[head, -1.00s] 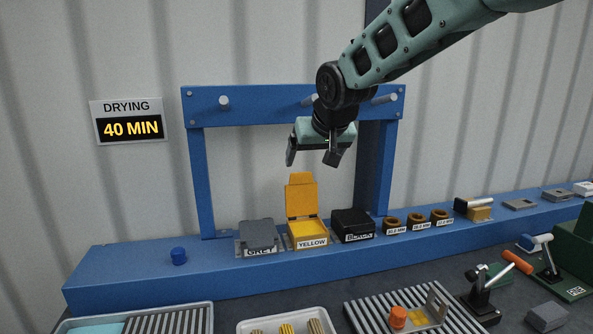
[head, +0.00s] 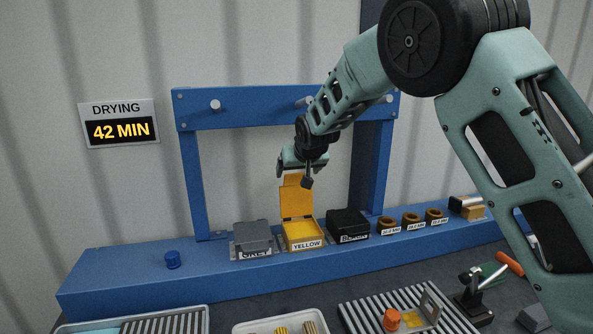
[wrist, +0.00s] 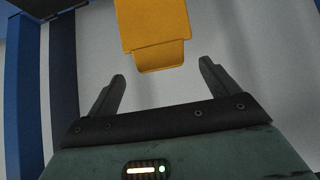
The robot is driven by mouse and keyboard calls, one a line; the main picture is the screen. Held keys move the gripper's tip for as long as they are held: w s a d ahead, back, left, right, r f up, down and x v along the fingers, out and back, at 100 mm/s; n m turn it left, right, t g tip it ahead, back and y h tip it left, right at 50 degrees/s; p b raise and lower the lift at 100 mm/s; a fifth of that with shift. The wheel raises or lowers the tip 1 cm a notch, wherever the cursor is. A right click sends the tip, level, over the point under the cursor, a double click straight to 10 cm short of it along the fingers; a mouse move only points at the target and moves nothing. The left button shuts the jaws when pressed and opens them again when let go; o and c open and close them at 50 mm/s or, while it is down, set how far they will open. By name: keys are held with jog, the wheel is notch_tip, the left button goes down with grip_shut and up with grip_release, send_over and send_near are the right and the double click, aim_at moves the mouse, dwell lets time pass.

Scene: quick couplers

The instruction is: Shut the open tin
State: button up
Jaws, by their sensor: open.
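The open tin is the yellow one (head: 302,236), labelled YELLOW, on the blue shelf between the grey and black tins. Its lid (head: 296,200) stands upright at the back, and the tin's inside shows. The lid (wrist: 152,30) also shows in the wrist view, with its tab pointing toward my gripper. My gripper (head: 298,178) is at the top of the lid, jaws apart and empty. In the wrist view the two fingers (wrist: 162,85) stand on either side of the line of the tab, with a gap between tab and fingertips. Touching cannot be seen.
The grey tin (head: 253,236) and black tin (head: 348,223) are shut and stand close on either side. A blue frame (head: 260,107) with pegs rises behind.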

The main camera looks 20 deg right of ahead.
aim_at(296, 176)
jog(key=shift+p+x, duration=0.3)
jog(key=shift+x, duration=1.35)
jog(key=shift+f, duration=0.1)
jog(key=c, duration=1.4)
jog(key=shift+b, duration=0.4)
